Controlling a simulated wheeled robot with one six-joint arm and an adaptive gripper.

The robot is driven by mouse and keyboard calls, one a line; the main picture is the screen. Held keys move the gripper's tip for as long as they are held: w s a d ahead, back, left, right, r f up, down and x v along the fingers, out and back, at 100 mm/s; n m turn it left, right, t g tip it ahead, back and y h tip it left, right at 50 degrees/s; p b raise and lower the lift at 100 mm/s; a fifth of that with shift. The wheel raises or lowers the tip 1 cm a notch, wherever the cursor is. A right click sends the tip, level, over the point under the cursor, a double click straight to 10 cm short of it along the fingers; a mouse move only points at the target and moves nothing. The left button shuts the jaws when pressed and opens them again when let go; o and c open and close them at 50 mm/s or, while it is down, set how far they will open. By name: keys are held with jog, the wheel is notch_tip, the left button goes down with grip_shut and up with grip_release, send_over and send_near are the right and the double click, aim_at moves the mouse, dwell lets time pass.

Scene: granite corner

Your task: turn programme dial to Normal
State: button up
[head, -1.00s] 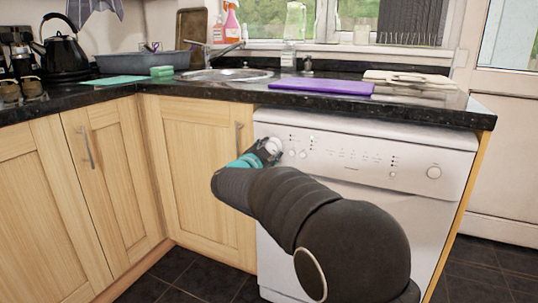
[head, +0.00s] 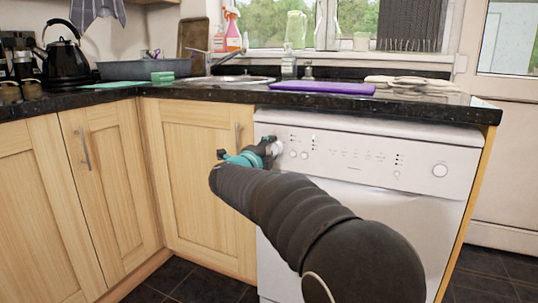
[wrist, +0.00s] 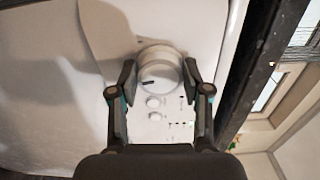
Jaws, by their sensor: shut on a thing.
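The programme dial (wrist: 160,58) is a round white knob at the left end of the white dishwasher's (head: 350,225) control panel. In the wrist view a short dark pointer mark on its face points left. My gripper (wrist: 160,73) is shut on the dial, one dark finger on each side of it. In the head view my gripper (head: 271,150) meets the panel's left end and hides most of the dial. The programme labels are too small to read, so I cannot tell which one the pointer marks.
Two small round buttons (wrist: 153,108) sit beside the dial. Another round knob (head: 440,170) is at the panel's right end. The black worktop (head: 400,103) overhangs the panel, with a purple board (head: 322,88) on it. Wooden cupboards (head: 195,180) stand to the left.

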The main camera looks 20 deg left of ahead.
jog(key=shift+m, duration=0.8)
jog(key=o, duration=1.2)
jog(key=shift+c, duration=0.2)
jog(key=shift+s, duration=0.1)
jog(key=s, duration=1.1)
jog(key=shift+s+a, duration=0.4)
jog(key=shift+a, duration=0.05)
